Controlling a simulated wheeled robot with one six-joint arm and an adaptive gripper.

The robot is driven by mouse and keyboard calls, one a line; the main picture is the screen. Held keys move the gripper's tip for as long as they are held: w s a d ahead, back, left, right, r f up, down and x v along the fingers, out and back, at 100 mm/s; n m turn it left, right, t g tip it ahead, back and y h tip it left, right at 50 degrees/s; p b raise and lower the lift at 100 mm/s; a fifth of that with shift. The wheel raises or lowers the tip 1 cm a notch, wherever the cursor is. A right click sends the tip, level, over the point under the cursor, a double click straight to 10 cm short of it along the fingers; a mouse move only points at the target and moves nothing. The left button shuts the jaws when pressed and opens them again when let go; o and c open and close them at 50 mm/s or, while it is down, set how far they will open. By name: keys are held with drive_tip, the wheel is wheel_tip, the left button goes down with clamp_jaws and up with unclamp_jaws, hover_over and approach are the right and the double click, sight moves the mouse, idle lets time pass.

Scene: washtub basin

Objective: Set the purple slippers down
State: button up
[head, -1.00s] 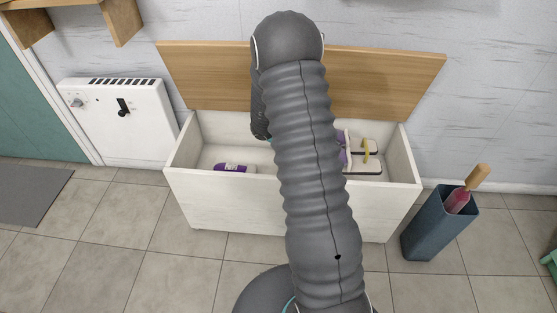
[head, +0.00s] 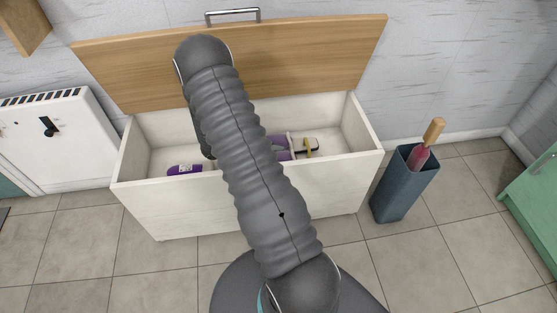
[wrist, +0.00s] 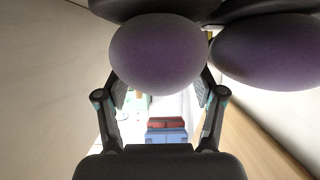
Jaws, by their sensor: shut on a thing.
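The purple slippers show in the head view (head: 279,142), partly hidden by my arm, at the right part of the open white chest (head: 180,210). Their pale soles face right. In the wrist view two rounded purple slipper ends fill the top, side by side. My gripper (wrist: 162,92) has its fingers on both sides of the left slipper (wrist: 157,55) and is shut on it. The right slipper (wrist: 268,52) is beside it, outside the fingers. My gripper is hidden in the head view. I cannot tell whether the slippers touch the chest floor.
A purple bottle (head: 184,170) lies in the chest's left part. A yellow item (head: 307,149) is by the slippers. The wooden lid (head: 300,60) stands open behind. A blue bin (head: 403,185) stands right of the chest, a white heater (head: 45,140) left. A blue and red object (wrist: 166,130) lies beyond my fingers.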

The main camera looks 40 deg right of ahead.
drive_tip(key=shift+f, duration=0.95)
drive_tip(key=shift+f, duration=0.2)
drive_tip(key=o, duration=1.3)
drive_tip(key=shift+r, duration=0.1)
drive_tip(key=shift+a+r, duration=0.15)
drive_tip(key=v, duration=1.1)
drive_tip(key=shift+w+a+r, duration=0.15)
drive_tip(key=shift+w+a, duration=0.05)
drive_tip(key=shift+a, duration=0.1)
